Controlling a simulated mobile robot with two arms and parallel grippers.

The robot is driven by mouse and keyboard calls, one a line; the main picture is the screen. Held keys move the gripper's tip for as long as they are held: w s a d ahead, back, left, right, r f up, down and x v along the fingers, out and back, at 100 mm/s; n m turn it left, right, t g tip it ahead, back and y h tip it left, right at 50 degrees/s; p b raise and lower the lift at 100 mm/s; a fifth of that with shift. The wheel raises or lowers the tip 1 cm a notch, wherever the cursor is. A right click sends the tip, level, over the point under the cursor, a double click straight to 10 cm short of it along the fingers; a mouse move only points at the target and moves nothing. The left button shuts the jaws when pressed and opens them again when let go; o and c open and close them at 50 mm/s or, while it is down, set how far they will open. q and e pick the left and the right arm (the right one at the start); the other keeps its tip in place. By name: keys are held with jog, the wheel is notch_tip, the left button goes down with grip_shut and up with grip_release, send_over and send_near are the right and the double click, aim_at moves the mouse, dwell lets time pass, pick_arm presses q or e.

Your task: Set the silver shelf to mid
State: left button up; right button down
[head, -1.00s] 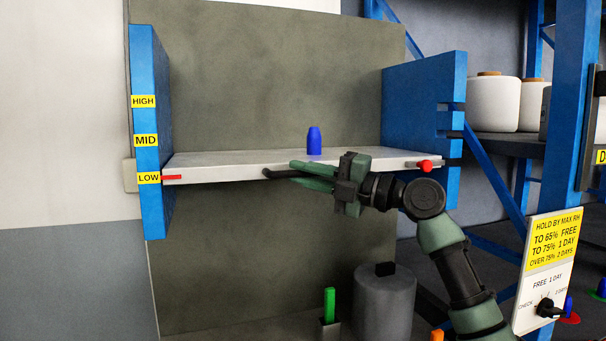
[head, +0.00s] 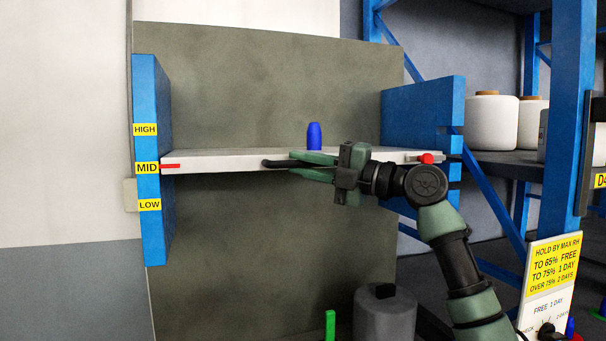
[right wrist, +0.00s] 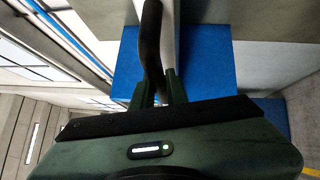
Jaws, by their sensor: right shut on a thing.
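The silver shelf (head: 225,162) spans between two blue side posts in the head view. Its red pointer (head: 172,166) at the left end lines up with the yellow MID label (head: 147,168). The HIGH label (head: 145,130) is above and the LOW label (head: 149,205) below. My right gripper (head: 293,166) is at the shelf's front edge, shut on the dark handle (head: 275,164). The handle also shows between the fingers in the right wrist view (right wrist: 151,45). My left gripper is in neither view.
A blue bobbin-like piece (head: 314,136) stands upright on the shelf. A red knob (head: 426,158) is at the shelf's right end, by the slotted blue post (head: 425,100). A grey cylinder (head: 385,315) stands below. White bobbins (head: 491,122) sit on a rack at right.

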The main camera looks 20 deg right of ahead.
jog(key=shift+f, duration=0.1)
jog(key=c, duration=1.4)
grip_release()
jog(key=shift+s+d, duration=0.1)
jog(key=shift+s+d+f+b, duration=0.15)
jog(key=shift+d+f+b, duration=0.05)
jog(key=shift+b, duration=0.15)
jog(key=r+b+v, duration=0.1)
jog(key=b+v, duration=0.2)
jog(key=v, duration=0.4)
jog(key=shift+f, duration=0.35)
